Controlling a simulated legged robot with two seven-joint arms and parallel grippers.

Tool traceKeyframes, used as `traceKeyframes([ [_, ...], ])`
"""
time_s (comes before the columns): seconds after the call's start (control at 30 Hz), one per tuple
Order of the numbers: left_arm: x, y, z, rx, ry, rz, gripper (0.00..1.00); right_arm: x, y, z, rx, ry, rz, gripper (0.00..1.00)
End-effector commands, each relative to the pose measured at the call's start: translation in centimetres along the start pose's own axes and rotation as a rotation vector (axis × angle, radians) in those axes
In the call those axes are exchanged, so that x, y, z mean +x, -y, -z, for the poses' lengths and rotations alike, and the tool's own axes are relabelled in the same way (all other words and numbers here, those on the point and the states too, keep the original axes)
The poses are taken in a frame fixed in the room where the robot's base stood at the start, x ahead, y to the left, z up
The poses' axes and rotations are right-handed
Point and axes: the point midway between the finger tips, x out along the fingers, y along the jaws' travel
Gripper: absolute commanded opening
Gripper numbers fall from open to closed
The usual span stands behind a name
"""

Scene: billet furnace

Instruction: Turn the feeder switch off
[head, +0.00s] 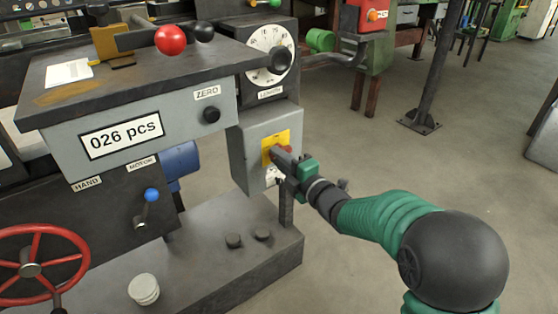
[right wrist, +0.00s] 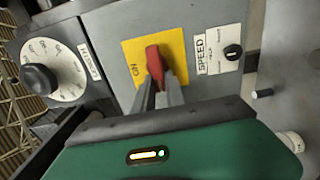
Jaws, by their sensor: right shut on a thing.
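The feeder switch is a red rotary handle (right wrist: 154,62) on a yellow plate (right wrist: 183,46), on the front of a grey box (head: 250,150) under the dial. In the right wrist view the word ON is printed on the plate beside the handle. My right gripper (right wrist: 163,86) is shut on the red handle, one finger on each side of it. In the head view my right gripper (head: 281,153) reaches the yellow plate from the right and hides most of the handle. My left gripper is not in view.
A white dial with a black knob (head: 281,60) sits above the switch box. A small SPEED knob (right wrist: 233,51) is beside the yellow plate. A counter reading 026 pcs (head: 121,135), a blue-tipped lever (head: 152,194) and a red handwheel (head: 30,268) are to the left. Open floor lies right.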

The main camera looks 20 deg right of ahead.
Motion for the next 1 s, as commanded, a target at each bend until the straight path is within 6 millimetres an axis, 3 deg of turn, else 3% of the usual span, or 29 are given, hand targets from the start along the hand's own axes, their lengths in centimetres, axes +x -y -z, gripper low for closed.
traceKeyframes([
  [0.03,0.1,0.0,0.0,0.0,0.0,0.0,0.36,-0.1,0.7,0.3,-0.002,-0.006,0.014,0.0],
  [0.37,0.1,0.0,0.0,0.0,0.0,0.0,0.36,-0.1,0.8,0.4,-0.004,-0.008,0.016,0.0],
  [0.4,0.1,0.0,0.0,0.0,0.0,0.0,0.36,-0.1,0.8,0.4,-0.004,-0.008,0.017,0.19],
  [0.53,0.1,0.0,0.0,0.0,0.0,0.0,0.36,0.0,0.6,0.3,-0.004,-0.007,0.013,0.36],
  [0.87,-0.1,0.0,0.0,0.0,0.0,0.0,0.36,-0.2,0.2,0.1,-0.004,-0.003,0.006,0.37],
  [1.0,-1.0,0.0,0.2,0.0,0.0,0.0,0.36,-2.1,-0.1,0.1,-0.004,-0.002,0.007,0.37],
])
